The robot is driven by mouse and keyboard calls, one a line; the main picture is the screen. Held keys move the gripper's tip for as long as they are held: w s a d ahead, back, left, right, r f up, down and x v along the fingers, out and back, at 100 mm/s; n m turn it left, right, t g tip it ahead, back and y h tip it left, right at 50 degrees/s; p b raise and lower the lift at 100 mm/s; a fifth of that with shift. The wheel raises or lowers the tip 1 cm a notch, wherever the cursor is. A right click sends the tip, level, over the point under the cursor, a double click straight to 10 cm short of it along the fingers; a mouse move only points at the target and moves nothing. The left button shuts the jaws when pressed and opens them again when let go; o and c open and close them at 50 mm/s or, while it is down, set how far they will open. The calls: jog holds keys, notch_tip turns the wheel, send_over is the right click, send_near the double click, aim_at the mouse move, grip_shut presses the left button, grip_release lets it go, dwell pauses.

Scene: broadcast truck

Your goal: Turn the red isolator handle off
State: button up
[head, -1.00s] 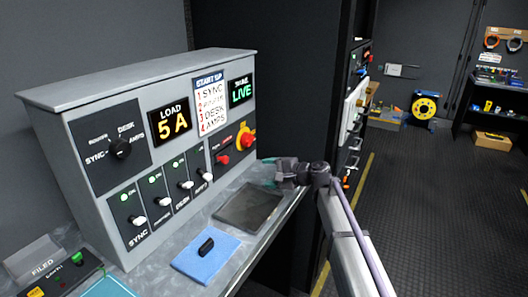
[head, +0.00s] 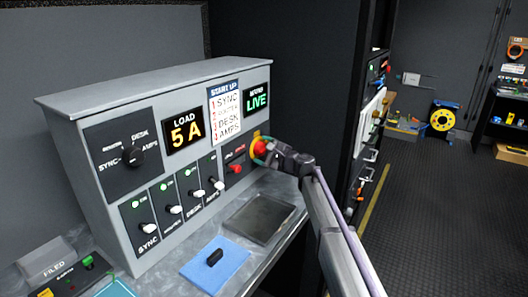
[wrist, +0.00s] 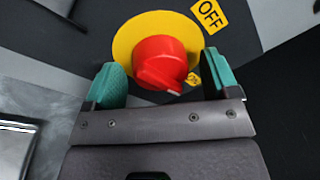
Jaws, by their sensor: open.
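The red isolator handle (head: 259,148) sits on a yellow round plate at the right end of the grey panel. In the wrist view the red handle (wrist: 160,63) is a knob on the yellow disc (wrist: 126,42), with a white mark on its lower edge. A yellow OFF label (wrist: 209,14) lies up and right of it, and a small yellow label, partly hidden, is close to its right. My gripper (wrist: 161,82) is open, its two teal fingers on either side of the handle. I cannot tell whether they touch it. In the head view my gripper (head: 266,151) partly covers the plate.
The grey panel (head: 95,100) shows LOAD 5 A and a green LIVE display. A smaller red switch (head: 235,169) is left of the handle. Several white-tipped toggles line the panel's lower part. A dark tray (head: 260,218) and a blue cloth (head: 205,272) with a black object lie on the bench.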

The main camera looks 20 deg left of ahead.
jog(key=c, duration=0.9)
jog(key=shift+n, duration=0.4)
jog(key=n+b, duration=0.1)
jog(key=n, duration=0.2)
jog(key=shift+n, duration=0.3)
jog(key=n+y, duration=0.1)
jog(key=n, duration=0.3)
jog(key=shift+w+n, duration=0.1)
jog(key=shift+n, duration=0.2)
jog(key=n, duration=0.2)
jog(key=n+b, duration=0.1)
jog(key=n, duration=0.2)
jog(key=shift+g+y, duration=0.3)
jog(key=shift+g, duration=0.1)
jog(key=n+g, duration=0.1)
jog(key=n, duration=0.4)
jog(key=shift+n, duration=0.3)
